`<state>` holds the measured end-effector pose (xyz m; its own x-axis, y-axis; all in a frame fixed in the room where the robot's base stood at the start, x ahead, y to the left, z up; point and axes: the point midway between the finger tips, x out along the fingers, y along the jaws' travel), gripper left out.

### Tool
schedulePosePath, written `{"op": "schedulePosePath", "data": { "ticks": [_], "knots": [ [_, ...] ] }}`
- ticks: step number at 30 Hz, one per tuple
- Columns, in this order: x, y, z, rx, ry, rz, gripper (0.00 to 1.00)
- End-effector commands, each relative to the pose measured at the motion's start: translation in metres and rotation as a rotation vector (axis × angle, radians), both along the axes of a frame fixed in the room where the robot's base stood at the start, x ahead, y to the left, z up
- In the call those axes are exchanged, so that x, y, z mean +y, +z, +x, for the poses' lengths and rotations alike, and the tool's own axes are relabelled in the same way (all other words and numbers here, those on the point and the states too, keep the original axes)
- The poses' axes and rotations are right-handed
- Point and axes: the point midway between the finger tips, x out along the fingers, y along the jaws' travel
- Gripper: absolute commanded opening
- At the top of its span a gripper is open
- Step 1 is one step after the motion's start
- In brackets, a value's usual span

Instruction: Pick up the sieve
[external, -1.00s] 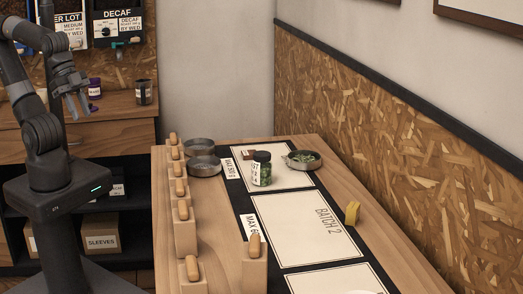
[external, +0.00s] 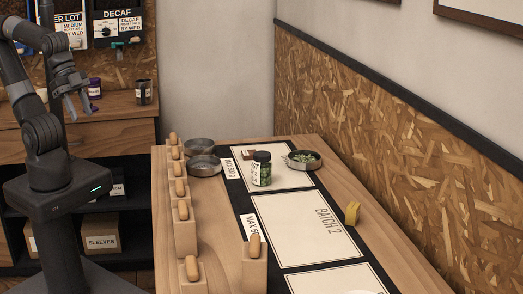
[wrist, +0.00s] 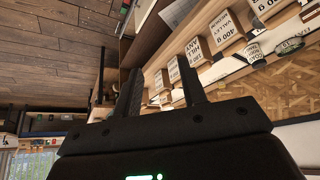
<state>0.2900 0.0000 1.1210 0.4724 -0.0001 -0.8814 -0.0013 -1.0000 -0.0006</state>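No thing in view is clearly a sieve. Two shallow round metal dishes stand close together at the table's far left, a back one (external: 201,146) and a front one (external: 203,168); either may be it. A third round dish (external: 303,167) with green bits in it stands near the far right edge; whether its bottom is mesh is too small to tell. My gripper (external: 79,107) is raised left of the table, far from all three dishes. In the wrist view my gripper (wrist: 160,69) has its two fingers apart with nothing between them.
A green-filled jar with a dark lid (external: 261,169) stands between the dishes. A yellow item (external: 352,213) lies by the right edge. The Batch 2 panel (external: 290,235) is mostly clear.

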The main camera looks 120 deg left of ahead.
Motion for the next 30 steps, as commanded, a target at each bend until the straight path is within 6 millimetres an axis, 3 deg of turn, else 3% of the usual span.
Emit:
{"op": "schedulePosePath", "data": {
  "ticks": [5,11,21,30],
  "knots": [
    [0.011,0.001,0.022,-0.011,-0.038,0.024,0.38],
    [0.051,-0.002,0.084,-0.049,-0.15,0.126,0.38],
    [0.147,-0.032,0.183,-0.071,-0.347,0.413,0.38],
    [0.246,-0.075,0.245,0.002,-0.547,0.747,0.38]
  ]
}}
